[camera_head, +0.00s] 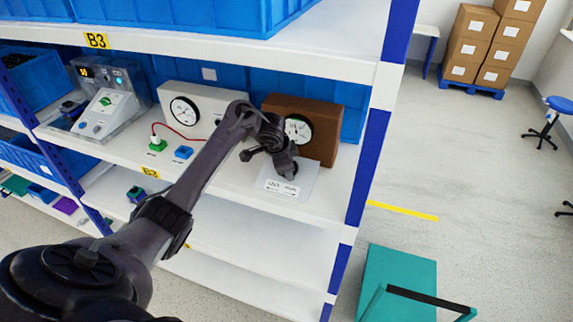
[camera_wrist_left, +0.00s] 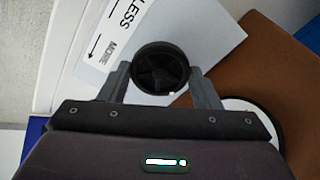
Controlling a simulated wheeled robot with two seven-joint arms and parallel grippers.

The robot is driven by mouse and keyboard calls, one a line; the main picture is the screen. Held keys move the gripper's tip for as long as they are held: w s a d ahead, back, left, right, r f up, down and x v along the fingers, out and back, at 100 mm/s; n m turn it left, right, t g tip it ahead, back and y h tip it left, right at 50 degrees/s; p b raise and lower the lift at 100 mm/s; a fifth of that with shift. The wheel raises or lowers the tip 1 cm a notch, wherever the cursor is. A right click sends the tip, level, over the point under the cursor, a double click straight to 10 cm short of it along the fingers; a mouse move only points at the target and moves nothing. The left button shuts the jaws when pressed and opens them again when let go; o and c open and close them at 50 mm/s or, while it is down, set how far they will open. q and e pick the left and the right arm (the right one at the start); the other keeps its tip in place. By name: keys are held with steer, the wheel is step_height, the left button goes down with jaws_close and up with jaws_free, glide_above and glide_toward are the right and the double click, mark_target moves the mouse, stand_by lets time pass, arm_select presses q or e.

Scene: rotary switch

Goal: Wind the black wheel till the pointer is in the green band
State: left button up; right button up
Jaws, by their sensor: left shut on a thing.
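The black wheel (camera_wrist_left: 161,66) is a round, spoked knob on a white plate marked LESS and MORE with arrows (camera_wrist_left: 108,45). The plate also shows on the shelf in the head view (camera_head: 283,190). My left gripper (camera_wrist_left: 161,75) has its fingers on opposite sides of the wheel and is shut on it. In the head view my left gripper (camera_head: 285,166) reaches down at the plate and mostly covers the wheel. A round white gauge (camera_head: 298,130) sits on a brown box (camera_head: 328,130) behind; my arm partly covers it. Its pointer and green band cannot be made out.
A white box with another gauge (camera_head: 185,110) stands to the left, with a green and a blue block (camera_head: 183,152) before it. A grey control console (camera_head: 105,102) stands farther left. The shelf's blue-white post (camera_head: 370,150) is close on the right.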

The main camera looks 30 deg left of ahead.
arm_select(q)
steer(key=shift+m, duration=0.3)
steer(key=o, duration=1)
